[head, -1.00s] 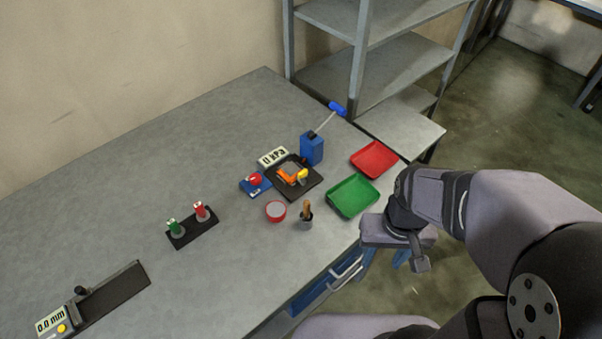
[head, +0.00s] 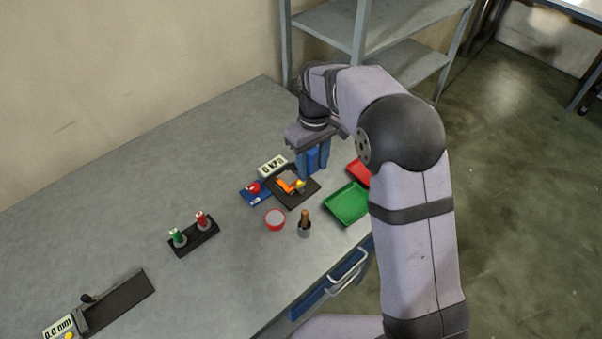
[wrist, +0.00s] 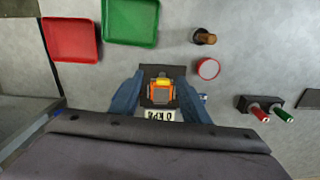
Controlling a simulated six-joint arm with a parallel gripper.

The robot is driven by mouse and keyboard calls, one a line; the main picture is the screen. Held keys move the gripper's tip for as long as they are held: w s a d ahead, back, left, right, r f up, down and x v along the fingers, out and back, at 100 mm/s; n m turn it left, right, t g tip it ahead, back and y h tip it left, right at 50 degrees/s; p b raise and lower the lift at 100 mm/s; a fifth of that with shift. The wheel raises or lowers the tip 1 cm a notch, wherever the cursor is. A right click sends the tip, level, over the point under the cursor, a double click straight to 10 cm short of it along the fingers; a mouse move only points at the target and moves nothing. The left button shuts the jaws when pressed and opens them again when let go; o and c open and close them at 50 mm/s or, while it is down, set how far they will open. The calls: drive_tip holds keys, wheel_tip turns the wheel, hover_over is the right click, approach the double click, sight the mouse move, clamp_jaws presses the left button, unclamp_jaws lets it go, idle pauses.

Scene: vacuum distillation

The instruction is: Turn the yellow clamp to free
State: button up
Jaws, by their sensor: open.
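The yellow clamp (head: 300,184) sits at the front right of an orange and grey fixture (head: 287,187) on a black square base (head: 297,199). In the wrist view the yellow clamp (wrist: 162,83) shows at the top edge of the orange part (wrist: 161,96). My gripper (head: 312,172) is above the back right side of the base, pointing down. In the wrist view my gripper (wrist: 162,90) is open, with its blue fingers on either side of the fixture and nothing between them held. How far the fingertips are above the clamp cannot be told.
A "0 kPa" display (head: 272,166) and a blue unit with a red knob (head: 254,189) stand beside the base. A green tray (head: 347,204), a red tray (head: 358,172), a red-rimmed dish (head: 275,219) and a brown-handled tool in a cup (head: 305,226) are near.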

sight(299, 184)
drive_tip(key=w+a, duration=0.1)
drive_tip(key=w+a+n, duration=0.1)
drive_tip(key=a, duration=0.1)
drive_tip(key=shift+f, duration=0.1)
drive_tip(key=shift+f+p, duration=1.5)
drive_tip(key=shift+f, duration=2.2)
drive_tip(key=shift+c, duration=0.3)
drive_tip(key=c, duration=1)
